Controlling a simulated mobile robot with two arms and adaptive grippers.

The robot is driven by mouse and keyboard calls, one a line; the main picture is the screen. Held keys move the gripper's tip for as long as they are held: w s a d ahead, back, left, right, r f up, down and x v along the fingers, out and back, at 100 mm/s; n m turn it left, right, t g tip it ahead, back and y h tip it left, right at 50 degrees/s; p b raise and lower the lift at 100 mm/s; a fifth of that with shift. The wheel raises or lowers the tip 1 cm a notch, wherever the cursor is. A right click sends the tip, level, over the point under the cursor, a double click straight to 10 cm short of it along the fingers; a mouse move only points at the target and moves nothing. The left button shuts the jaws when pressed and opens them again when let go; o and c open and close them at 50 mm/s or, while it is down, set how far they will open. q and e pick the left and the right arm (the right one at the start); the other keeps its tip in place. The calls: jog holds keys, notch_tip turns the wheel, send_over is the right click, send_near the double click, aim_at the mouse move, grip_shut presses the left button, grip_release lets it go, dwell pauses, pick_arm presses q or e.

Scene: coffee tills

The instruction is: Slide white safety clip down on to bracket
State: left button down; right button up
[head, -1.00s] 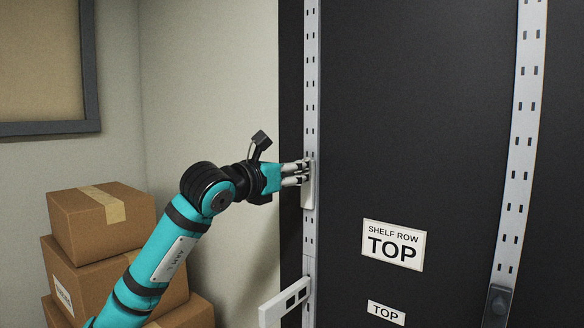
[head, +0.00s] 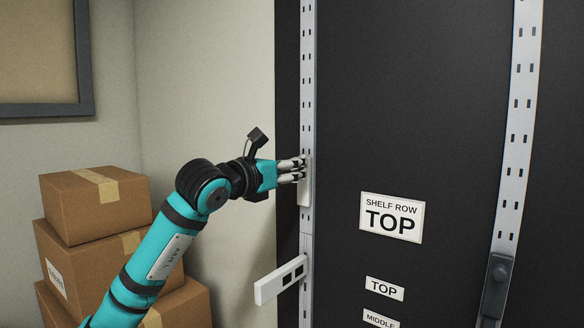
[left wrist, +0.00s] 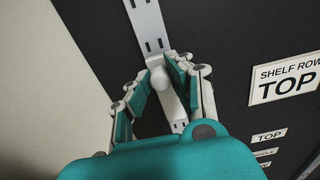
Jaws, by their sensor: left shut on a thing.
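The white safety clip (head: 304,188) lies against the left perforated rail (head: 307,60), above the bracket. My left gripper (head: 300,170) is shut on the clip's upper part. The left wrist view shows the clip's round knob (left wrist: 159,80) between the fingers, which partly hide the clip. The white bracket (head: 280,280) juts out to the left from the same rail lower down, with dark square holes in its side. A gap of bare rail separates the clip's lower end from the bracket. My right gripper is not in view.
A second perforated rail (head: 522,110) on the right carries a dark clip-like part with a knob (head: 497,280). The dark panel bears a SHELF ROW TOP label (head: 391,218). Cardboard boxes (head: 95,205) are stacked at the left, behind my arm.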

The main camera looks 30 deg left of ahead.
pick_arm(q)
jog(key=shift+f+b, duration=5.55)
jog(key=shift+f, duration=0.45)
jog(key=c, duration=1.5)
grip_release()
jog(key=shift+r, duration=0.15)
jog(key=o, duration=0.4)
jog(key=shift+a, duration=0.15)
jog(key=shift+s, duration=0.1)
